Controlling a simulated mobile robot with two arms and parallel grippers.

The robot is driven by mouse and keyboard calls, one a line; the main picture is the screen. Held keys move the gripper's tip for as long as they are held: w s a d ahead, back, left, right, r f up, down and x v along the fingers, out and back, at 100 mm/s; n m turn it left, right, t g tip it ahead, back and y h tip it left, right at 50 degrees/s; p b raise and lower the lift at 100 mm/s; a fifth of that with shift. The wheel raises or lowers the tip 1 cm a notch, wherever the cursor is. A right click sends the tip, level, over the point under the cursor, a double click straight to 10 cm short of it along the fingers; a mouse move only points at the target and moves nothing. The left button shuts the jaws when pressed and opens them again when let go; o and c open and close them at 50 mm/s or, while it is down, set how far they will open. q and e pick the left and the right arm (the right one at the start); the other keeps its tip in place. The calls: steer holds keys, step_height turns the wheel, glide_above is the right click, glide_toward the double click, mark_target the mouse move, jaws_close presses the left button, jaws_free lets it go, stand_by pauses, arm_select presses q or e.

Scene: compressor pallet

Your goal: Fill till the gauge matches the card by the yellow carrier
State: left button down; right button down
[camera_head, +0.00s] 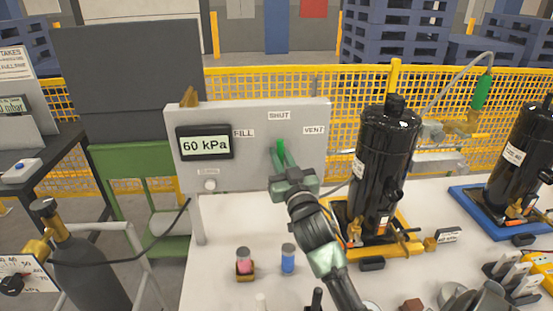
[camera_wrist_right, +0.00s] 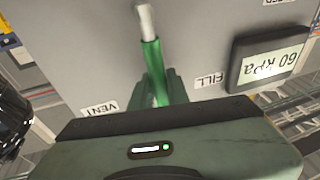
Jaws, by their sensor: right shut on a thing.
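A grey panel (camera_head: 245,178) stands at the back of the white table. Its gauge (camera_head: 205,143) reads 60 kPa, also legible upside down in the wrist view (camera_wrist_right: 268,64). A green lever (camera_head: 281,148) on the panel points up, roughly at the SHUT label (camera_head: 279,115), between FILL (camera_head: 244,132) and VENT (camera_head: 314,130). My right gripper (camera_head: 288,172) is shut on the lever (camera_wrist_right: 153,70). A yellow carrier (camera_head: 400,248) holds a black compressor (camera_head: 383,160). A small card (camera_head: 447,235) stands at its right; I cannot read its figure surely. My left gripper is out of view.
A blue carrier (camera_head: 480,208) with another black compressor (camera_head: 523,150) is at right. Pink (camera_head: 244,262) and blue (camera_head: 288,258) small bottles stand left of my right arm. A dark gas cylinder (camera_head: 85,265) is at lower left. Tools and parts crowd the front right.

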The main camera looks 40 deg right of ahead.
steer(key=shift+d, duration=0.1)
stand_by(0.4)
steer(key=c, duration=1.4)
jaws_free()
steer(key=shift+o, duration=0.2)
steer(key=shift+s+f, duration=0.15)
steer(key=shift+s, duration=0.2)
steer(key=b+v, duration=0.2)
steer(key=v, duration=0.5)
